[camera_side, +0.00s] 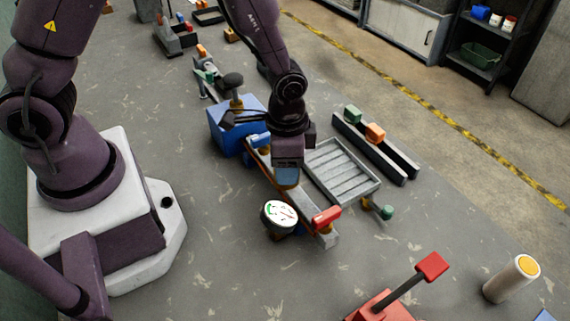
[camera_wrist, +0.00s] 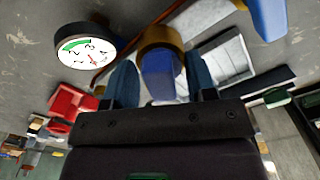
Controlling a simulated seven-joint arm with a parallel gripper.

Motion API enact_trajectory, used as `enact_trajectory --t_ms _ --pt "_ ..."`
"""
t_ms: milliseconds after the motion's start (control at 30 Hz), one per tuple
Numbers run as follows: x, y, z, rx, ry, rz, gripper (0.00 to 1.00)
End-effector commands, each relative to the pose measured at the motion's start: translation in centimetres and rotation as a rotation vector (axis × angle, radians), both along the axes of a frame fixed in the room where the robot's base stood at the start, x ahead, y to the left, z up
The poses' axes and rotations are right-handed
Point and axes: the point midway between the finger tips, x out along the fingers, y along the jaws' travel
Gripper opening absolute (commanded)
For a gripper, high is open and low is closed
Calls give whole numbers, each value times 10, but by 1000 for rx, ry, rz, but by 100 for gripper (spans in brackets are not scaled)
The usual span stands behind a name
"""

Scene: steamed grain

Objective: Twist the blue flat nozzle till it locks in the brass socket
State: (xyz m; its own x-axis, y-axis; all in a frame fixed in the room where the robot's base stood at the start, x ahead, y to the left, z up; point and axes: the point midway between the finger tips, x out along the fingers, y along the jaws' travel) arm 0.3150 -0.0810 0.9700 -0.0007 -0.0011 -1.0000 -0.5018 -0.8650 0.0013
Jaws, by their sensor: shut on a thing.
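The blue flat nozzle (camera_wrist: 160,72) is between the two blue fingers of my gripper (camera_wrist: 162,80) in the wrist view. My gripper is shut on it. The brass socket (camera_wrist: 161,38) shows just beyond the nozzle, in line with it. The nozzle meets the socket there, but I cannot tell whether it is locked. In the side view my gripper (camera_side: 287,178) points down over the metal rail (camera_side: 262,170), and it hides the held nozzle and its socket.
A round gauge (camera_side: 279,214) stands close to my gripper, with a red handle (camera_side: 327,217) beside it. A slatted tray (camera_side: 343,170) lies to the right. Behind it, a dark rack (camera_side: 392,157) holds a green and an orange piece. A blue box (camera_side: 228,128) stands behind.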

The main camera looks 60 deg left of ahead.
Motion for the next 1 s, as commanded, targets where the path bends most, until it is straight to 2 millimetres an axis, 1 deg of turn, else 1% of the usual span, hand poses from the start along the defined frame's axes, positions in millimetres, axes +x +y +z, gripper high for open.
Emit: enact_trajectory --t_ms 367,467,600,700,800,1000 --pt "1 2 0 3 -2 -6 30" --pt "1 3 0 3 -2 -119 31" --pt "0 3 0 2 -1 -390 30" --pt "0 3 0 3 1 -515 31" --pt "0 3 0 4 0 -556 31" --pt "0 3 0 4 0 -564 31"
